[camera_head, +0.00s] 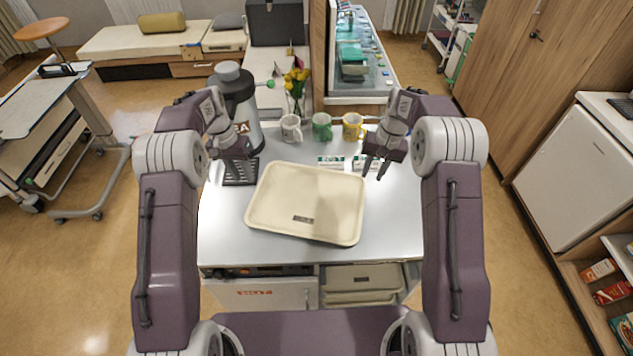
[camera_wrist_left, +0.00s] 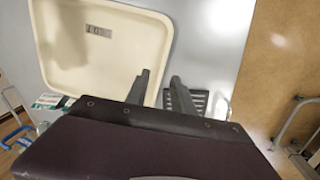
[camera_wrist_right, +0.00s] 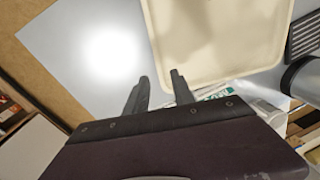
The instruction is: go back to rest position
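My left gripper (camera_head: 238,168) is above the left side of the counter, over the drip grate (camera_head: 240,172) of the coffee machine. In the left wrist view its two fingers (camera_wrist_left: 160,90) stand apart with nothing between them. My right gripper (camera_head: 377,172) is above the right side of the counter, right of the cream tray (camera_head: 262,205). In the right wrist view its fingers (camera_wrist_right: 158,92) are apart and empty. Both arms are bent at the elbow, one on each side of the counter. The tray lies flat and empty, apart from both grippers.
A white mug (camera_head: 291,128), a green mug (camera_head: 322,127) and a yellow mug (camera_head: 353,126) stand in a row behind the tray. The coffee machine (camera_head: 240,105) stands at the back left. Yellow flowers (camera_head: 297,80) stand behind the mugs. The counter front (camera_head: 300,254) is clear.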

